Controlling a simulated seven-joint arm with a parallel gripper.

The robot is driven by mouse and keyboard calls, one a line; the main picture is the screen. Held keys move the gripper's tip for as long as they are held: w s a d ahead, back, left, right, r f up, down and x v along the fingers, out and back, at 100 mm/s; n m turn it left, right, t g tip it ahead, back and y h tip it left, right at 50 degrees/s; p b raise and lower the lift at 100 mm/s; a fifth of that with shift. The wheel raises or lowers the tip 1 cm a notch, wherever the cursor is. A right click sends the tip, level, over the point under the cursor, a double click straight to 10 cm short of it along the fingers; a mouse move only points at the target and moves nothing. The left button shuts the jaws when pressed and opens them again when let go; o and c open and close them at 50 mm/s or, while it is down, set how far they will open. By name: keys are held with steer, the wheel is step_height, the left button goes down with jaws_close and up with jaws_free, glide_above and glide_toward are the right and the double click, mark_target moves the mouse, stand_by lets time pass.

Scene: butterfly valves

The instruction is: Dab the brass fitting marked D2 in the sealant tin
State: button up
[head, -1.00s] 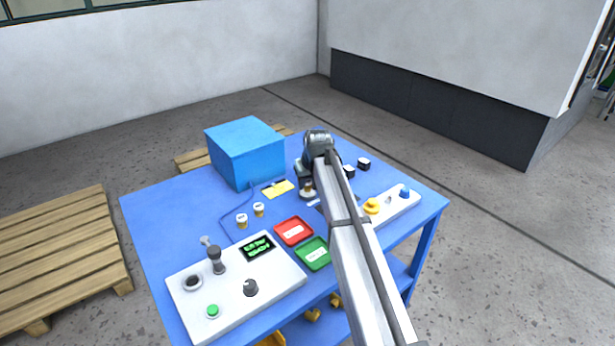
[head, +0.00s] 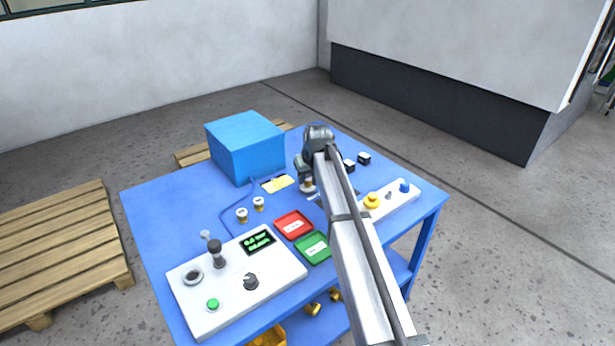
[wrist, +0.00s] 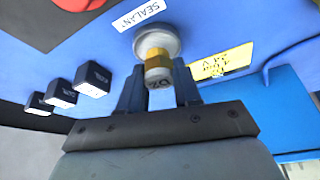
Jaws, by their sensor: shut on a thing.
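My gripper (wrist: 160,95) is shut on a brass fitting (wrist: 156,60). The sealant tin (wrist: 170,43), round and grey, is just beyond the fitting's far end in the wrist view, by a white SEALANT label (wrist: 138,15). The fitting covers the tin's middle, so I cannot tell whether they touch. In the head view my gripper (head: 307,178) is over the back middle of the blue table, and the arm hides part of this area.
Two fittings with white labels (head: 250,209) stand left of my gripper. A blue box (head: 246,147) is behind left, with a yellow tag (head: 278,184) near it. Red (head: 293,225) and green (head: 313,248) trays, a control panel (head: 236,283) and black blocks (head: 357,162) are also on the table.

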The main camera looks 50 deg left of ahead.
mark_target(307, 176)
steer(key=shift+f, duration=0.55)
stand_by(1.3)
steer(key=shift+r, duration=0.1)
steer(key=shift+r, duration=3.45)
